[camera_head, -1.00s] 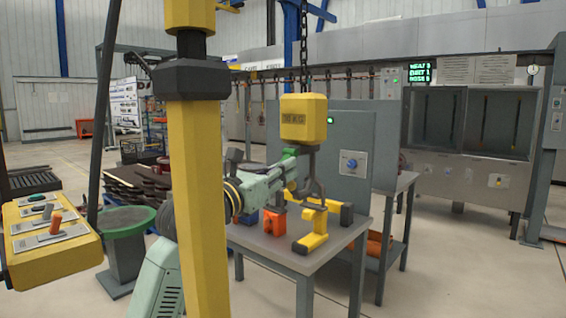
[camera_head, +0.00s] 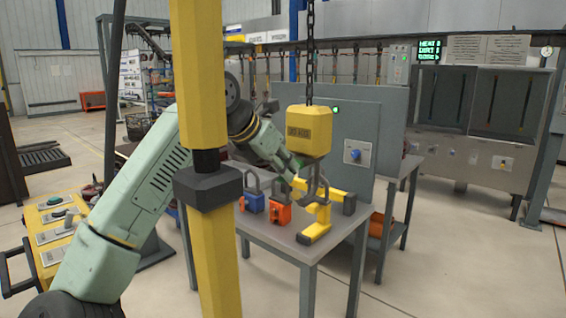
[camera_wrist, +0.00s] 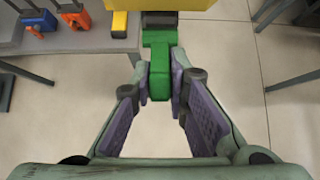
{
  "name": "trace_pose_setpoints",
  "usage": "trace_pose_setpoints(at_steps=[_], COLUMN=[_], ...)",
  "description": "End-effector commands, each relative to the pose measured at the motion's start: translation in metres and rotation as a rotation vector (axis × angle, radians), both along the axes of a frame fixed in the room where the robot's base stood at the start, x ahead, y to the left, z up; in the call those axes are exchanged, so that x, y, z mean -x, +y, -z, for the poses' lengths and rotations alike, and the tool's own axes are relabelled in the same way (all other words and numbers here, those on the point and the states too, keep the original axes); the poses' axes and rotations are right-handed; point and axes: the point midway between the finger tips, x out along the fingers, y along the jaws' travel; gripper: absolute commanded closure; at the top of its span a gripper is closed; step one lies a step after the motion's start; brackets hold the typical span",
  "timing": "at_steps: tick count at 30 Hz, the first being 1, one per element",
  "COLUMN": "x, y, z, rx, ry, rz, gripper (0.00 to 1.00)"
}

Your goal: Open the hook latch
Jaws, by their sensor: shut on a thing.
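The yellow hoist block (camera_head: 310,128) hangs from a chain in the head view, slightly tilted, with a dark grey hook (camera_head: 318,188) beneath it. In the wrist view the green latch (camera_wrist: 160,68) extends down from under the yellow block (camera_wrist: 165,5). My gripper (camera_wrist: 161,88) is shut on the latch, with a purple-padded finger on each side of it. In the head view my gripper (camera_head: 294,168) reaches the hook block from the left. The latch is too small there to show how far it stands open.
A grey table (camera_head: 262,236) stands under the hook, with a yellow and black stand (camera_head: 318,225), an orange padlock (camera_head: 281,212) and a blue padlock (camera_head: 254,201) on it. A yellow post (camera_head: 195,90) crosses the head view. A grey panel (camera_head: 350,125) stands behind.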

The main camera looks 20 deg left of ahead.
Motion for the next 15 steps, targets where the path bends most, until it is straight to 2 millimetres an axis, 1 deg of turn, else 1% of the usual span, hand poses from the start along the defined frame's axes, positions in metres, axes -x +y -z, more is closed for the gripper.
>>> trace_pose_setpoints(at_steps=[1, 3, 9, 15], x=[-0.0018, -0.0020, -0.0037, -0.0051], y=[-0.0009, -0.0012, -0.0018, -0.0027], z=[-0.0058, -0.0078, -0.0121, -0.0148], rx=[-0.016, -0.036, -0.079, -0.107], ry=[0.035, 0.087, 0.211, 0.289], rz=[-0.002, -0.001, -0.001, 0.001], gripper=[1.00, 1.00, 1.00, 1.00])
